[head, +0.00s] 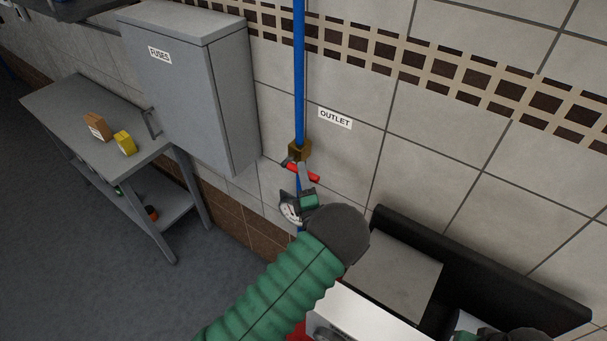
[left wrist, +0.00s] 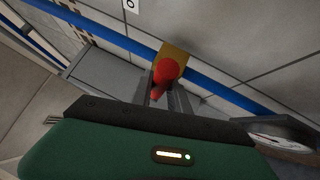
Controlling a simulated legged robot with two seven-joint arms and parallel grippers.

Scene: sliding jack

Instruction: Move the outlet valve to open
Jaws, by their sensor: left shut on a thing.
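The outlet valve is a brass body (head: 299,151) on a vertical blue pipe, below an OUTLET label (head: 335,118). Its red handle (head: 311,175) points to the lower right, across the pipe. My left gripper (head: 301,164) reaches up to the handle and is shut on it. In the left wrist view the red handle (left wrist: 166,70) sits between the fingers (left wrist: 168,92), in front of the brass body (left wrist: 174,51). The fingers hide part of the handle. My right gripper's fingers are not in view.
A round gauge (head: 290,211) sits on the pipe just below the valve, close to my left wrist. A grey FUSES cabinet (head: 185,85) hangs to the left. A grey workbench (head: 75,110) with small boxes stands farther left.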

